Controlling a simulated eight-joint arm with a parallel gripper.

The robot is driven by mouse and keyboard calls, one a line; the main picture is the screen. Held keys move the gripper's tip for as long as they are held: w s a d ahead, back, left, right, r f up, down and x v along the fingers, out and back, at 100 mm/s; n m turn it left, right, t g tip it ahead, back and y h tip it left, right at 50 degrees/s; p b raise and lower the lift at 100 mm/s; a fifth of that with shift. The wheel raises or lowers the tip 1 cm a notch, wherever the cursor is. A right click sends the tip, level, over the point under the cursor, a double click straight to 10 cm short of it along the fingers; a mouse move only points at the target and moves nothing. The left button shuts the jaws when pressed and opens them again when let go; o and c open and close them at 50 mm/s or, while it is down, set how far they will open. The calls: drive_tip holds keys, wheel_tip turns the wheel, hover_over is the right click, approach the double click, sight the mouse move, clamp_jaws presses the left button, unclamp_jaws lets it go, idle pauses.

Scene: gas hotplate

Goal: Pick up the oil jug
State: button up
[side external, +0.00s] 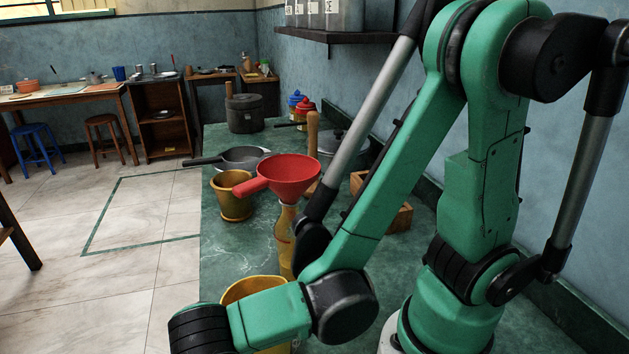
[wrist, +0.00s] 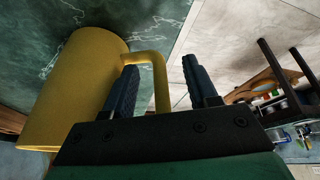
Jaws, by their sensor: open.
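The oil jug is most likely the yellow jug (wrist: 82,85) with a loop handle, large at the left of the wrist view. In the side view a yellow vessel (side external: 243,289), probably the same one, stands on the green counter, partly hidden behind my arm. My gripper (wrist: 160,67) is open, with two dark ridged fingers. In the wrist view the jug's handle (wrist: 160,85) shows between the fingers, with the left finger overlapping the handle's opening. I cannot tell whether they touch. In the side view my fingers are not visible.
Behind the jug stand a bottle (side external: 285,238) with a red funnel (side external: 289,175) on top and a smaller brass-coloured pot (side external: 233,203). A grey pan (side external: 242,158), dark pot (side external: 244,113) and wooden box (side external: 398,217) are farther back. The counter (side external: 235,250) drops to open floor at left.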

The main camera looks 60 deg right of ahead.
clamp_jaws()
idle(1.4)
